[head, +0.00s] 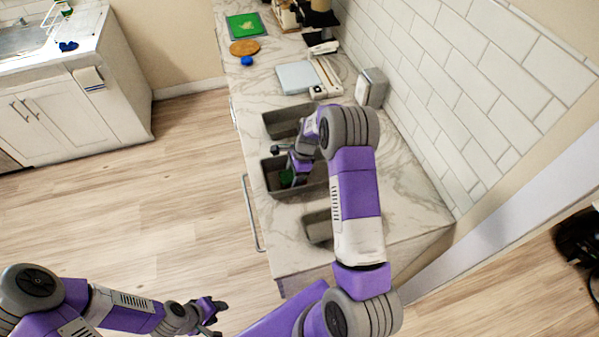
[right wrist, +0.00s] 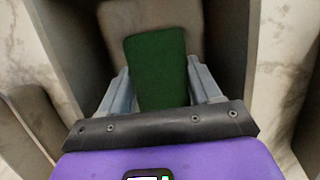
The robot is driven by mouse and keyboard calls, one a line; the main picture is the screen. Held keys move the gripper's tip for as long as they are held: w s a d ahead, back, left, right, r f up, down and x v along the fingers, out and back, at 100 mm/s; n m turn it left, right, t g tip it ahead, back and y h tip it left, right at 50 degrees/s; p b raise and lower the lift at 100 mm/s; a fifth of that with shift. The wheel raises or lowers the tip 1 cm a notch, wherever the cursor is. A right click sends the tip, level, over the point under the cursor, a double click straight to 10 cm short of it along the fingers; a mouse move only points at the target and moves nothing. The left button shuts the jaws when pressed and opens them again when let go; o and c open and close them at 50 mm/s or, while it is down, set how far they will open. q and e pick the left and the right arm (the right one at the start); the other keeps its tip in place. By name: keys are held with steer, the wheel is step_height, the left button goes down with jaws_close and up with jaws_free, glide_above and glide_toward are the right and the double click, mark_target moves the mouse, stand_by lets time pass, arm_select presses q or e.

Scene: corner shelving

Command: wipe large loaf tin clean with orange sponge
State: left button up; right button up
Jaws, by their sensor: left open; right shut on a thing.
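My right gripper (head: 291,167) is shut on a dark green sponge (head: 286,177), inside the middle grey loaf tin (head: 267,171) on the marble counter. In the right wrist view the sponge (right wrist: 158,68) sits between the two fingers, with the tin's walls (right wrist: 236,50) around it. Only its green face shows; no orange shows on it. I cannot tell whether it touches the tin's bottom. A similar tin (head: 278,122) stands behind, and a smaller tin (head: 318,229) stands in front. My left gripper (head: 213,308) is open and empty, low over the floor, away from the counter.
A white scale-like box (head: 296,77), a grey metal canister (head: 371,88), a round brown board (head: 244,47), a blue object (head: 247,61) and a green board (head: 246,26) lie farther back. A tiled wall (head: 470,90) bounds the right side. The floor at left is clear.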

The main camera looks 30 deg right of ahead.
steer(key=shift+w+a, duration=0.15)
steer(key=shift+a, duration=0.5)
steer(key=shift+s+d+f, duration=0.1)
steer(key=shift+s+d, duration=0.15)
steer(key=shift+d, duration=0.4)
steer(key=shift+s+d+f, duration=0.1)
steer(key=shift+s+d, duration=0.15)
steer(key=shift+d, duration=0.4)
steer(key=shift+s+d+r+b, duration=0.1)
steer(key=shift+s+d+b, duration=0.15)
steer(key=shift+d, duration=0.55)
steer(key=shift+s+d+b, duration=0.1)
steer(key=shift+s+d, duration=0.15)
steer(key=shift+d, duration=0.55)
step_height(320, 180, up, 11)
steer(key=p, duration=0.8)
steer(key=shift+a, duration=0.15)
steer(key=shift+w, duration=0.1)
